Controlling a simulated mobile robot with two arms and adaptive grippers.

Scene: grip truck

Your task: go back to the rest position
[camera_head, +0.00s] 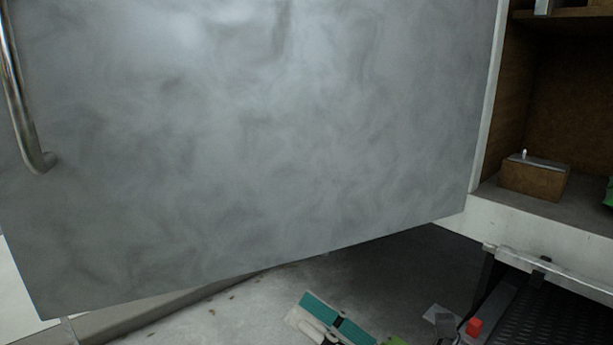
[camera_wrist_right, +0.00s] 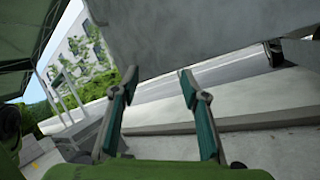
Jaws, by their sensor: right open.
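My right gripper (camera_head: 330,322) shows at the bottom edge of the head view, below the grey panel. Its teal-padded fingers are only partly in that view. In the right wrist view the right gripper (camera_wrist_right: 157,82) is open, its two fingers spread apart with nothing between them. A grey panel (camera_wrist_right: 200,35) hangs beyond the fingertips at the top of that view. I cannot tell whether the fingertips touch it. My left gripper is not in view.
A large grey door panel (camera_head: 260,130) with a metal handle (camera_head: 18,100) fills most of the head view. At right is an open compartment with brown walls, holding a small brown box (camera_head: 534,178). A dark metal step (camera_head: 560,300) lies below. Pale ground shows under the panel.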

